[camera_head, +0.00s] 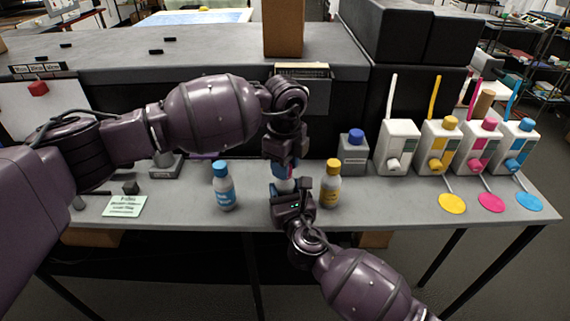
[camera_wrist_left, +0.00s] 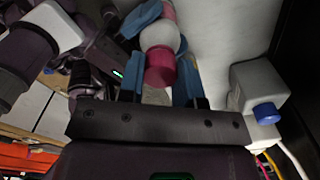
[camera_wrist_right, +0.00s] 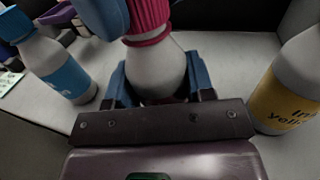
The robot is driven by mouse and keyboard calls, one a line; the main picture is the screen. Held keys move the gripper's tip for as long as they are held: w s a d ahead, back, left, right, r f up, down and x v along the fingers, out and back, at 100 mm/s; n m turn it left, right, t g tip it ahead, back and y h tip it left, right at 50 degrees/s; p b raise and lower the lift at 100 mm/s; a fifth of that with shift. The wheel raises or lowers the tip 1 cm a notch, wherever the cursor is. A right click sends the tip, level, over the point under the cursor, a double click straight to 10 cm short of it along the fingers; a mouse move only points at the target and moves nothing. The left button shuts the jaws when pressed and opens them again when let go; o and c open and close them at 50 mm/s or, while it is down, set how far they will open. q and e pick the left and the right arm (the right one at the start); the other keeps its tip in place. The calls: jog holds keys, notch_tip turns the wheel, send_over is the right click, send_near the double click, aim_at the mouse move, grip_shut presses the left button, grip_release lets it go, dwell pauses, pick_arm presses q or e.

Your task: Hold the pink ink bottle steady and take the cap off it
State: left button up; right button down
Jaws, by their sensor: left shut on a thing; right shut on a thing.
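The pink ink bottle (camera_wrist_right: 160,65) is white with a ribbed pink cap (camera_wrist_right: 148,14). It is upright at the middle of the table, mostly hidden by my grippers in the head view. My right gripper (camera_head: 291,196) is shut on the bottle's body from the front, one finger each side in the right wrist view. My left gripper (camera_head: 285,165) comes from above and is shut on the pink cap, which also shows in the left wrist view (camera_wrist_left: 160,68). The cap sits at the bottle's neck; I cannot tell whether it is loose.
A blue-capped bottle (camera_head: 224,190) stands to the left and a yellow ink bottle (camera_head: 330,188) close to the right. A grey blue-capped container (camera_head: 353,152) and several white jugs (camera_head: 398,148) stand further right. A note card (camera_head: 125,206) lies at left.

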pick_arm(q)
jog(key=shift+n, duration=1.2)
jog(key=o, duration=1)
